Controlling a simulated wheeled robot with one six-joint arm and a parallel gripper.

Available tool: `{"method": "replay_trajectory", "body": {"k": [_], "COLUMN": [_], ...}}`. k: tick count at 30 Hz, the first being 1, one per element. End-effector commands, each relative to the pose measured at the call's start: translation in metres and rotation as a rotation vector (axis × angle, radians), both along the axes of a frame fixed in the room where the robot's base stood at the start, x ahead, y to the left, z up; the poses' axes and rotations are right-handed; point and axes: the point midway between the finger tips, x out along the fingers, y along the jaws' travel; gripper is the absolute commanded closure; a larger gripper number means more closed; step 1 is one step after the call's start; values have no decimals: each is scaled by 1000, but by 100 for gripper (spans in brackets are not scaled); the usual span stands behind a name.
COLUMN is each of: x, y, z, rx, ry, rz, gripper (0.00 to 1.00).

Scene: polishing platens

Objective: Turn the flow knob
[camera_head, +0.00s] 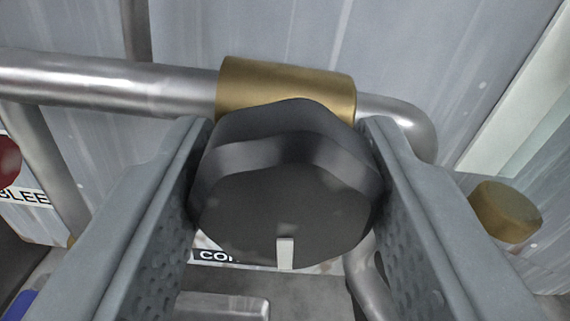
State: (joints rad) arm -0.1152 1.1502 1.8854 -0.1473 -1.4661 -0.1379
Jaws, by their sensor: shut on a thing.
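The black faceted knob (284,213) fills the middle of the head camera view. It has a small pale mark (285,252) on its face, near the lower edge. Behind it is a brass valve body (290,83) on a steel pipe. My gripper (287,180) has one grey finger on each side of the knob, and it is shut on it. The finger pads are dimpled. I take this knob to be the flow knob; the label below it is mostly hidden, with only "CO" readable.
The steel pipe (110,83) runs to the left and bends down at the right. A brass cylinder (506,211) is at the right. A red round part (8,162) and a "BLEE" label (25,196) show at the left edge. A grey panel is behind.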

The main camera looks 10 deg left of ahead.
Motion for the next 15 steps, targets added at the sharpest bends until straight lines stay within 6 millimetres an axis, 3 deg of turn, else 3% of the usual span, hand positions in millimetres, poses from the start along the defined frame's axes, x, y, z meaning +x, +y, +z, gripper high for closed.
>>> {"method": "replay_trajectory", "body": {"k": [15], "x": [-1], "y": [0], "z": [0], "rx": [82], "ry": [23], "rz": [1], "gripper": [80]}}
